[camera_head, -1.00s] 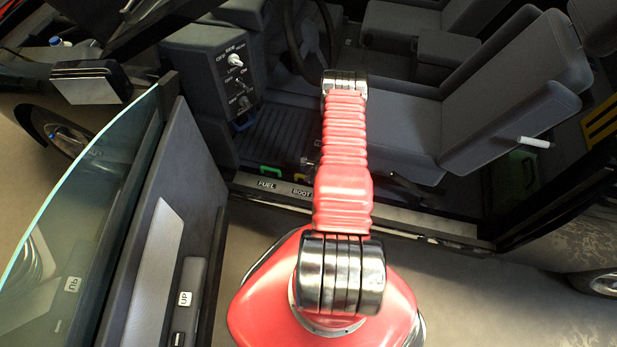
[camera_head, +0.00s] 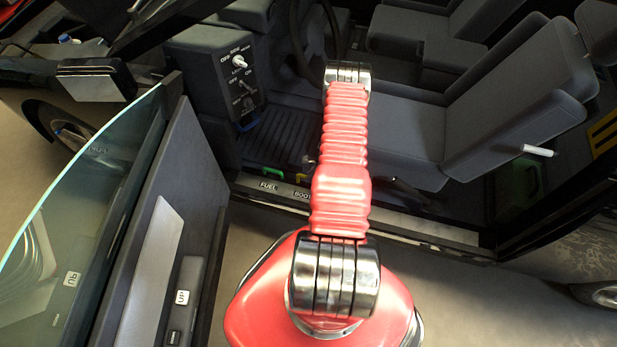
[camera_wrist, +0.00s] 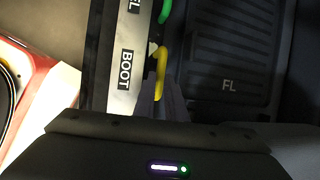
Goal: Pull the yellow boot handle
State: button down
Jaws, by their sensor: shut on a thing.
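The yellow boot handle (camera_wrist: 162,72) shows in the wrist view beside the BOOT label (camera_wrist: 126,70) on the door sill. The grip itself is dim, and the dark gripper body hides what lies below. In the head view my red arm covers the gripper and most of the handle. The BOOT label is partly covered by the arm there.
A green handle (camera_head: 253,178) sits by the FUEL label (camera_head: 268,186), just beside the yellow one. The open car door (camera_head: 165,200) with its glass stands at the left. A grey seat (camera_head: 520,90) and a switch panel (camera_head: 235,75) lie beyond the sill.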

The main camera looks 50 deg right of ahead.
jog(key=shift+w, duration=0.1)
jog(key=c, duration=1.8)
grip_release()
jog(key=shift+o, duration=0.2)
jog(key=v, duration=1.3)
jog(key=shift+r, duration=0.3)
